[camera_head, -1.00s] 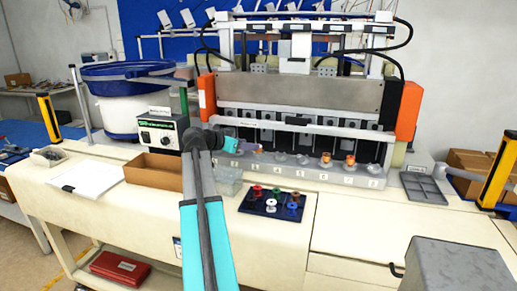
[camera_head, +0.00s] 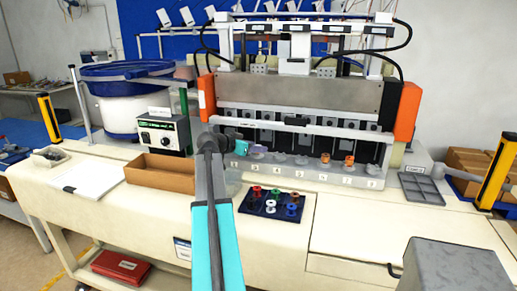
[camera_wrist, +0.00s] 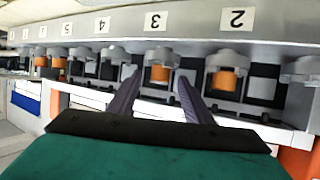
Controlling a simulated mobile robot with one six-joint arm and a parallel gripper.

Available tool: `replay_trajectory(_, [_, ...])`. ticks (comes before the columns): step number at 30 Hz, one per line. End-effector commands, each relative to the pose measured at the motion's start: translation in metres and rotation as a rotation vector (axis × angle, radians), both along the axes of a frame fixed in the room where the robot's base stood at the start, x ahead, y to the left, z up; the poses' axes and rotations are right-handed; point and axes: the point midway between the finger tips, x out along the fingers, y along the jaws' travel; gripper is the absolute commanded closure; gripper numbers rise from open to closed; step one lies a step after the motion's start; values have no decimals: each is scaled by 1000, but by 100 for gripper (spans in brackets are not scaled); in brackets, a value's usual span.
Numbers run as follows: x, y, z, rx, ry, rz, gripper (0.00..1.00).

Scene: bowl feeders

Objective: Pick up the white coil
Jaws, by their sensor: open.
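The white coil (camera_head: 270,206) sits in the front row of a small dark blue tray (camera_head: 254,212) on the bench, between the tray's left edge and a blue coil (camera_head: 291,208). Red, green and reddish-brown coils stand behind it in the tray. My gripper (camera_head: 243,147) is beyond and above the tray, near the left end of the numbered station row, partly hidden by my arm. In the wrist view my gripper (camera_wrist: 157,80) is open with nothing held, its fingers pointing toward the stations. The white coil is not visible in the wrist view.
The numbered station row (camera_head: 310,172) runs behind the tray, with orange coils (camera_head: 350,160) on some stations. An open cardboard box (camera_head: 158,176) and a control box (camera_head: 161,134) are left of my arm. A grey compartment tray (camera_head: 424,189) lies right. Bench right of the blue tray is clear.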

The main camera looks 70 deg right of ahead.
Motion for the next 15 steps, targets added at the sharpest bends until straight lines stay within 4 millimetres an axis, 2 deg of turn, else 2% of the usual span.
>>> replay_trajectory(15, [1, 0, 0, 0, 1, 1, 54])
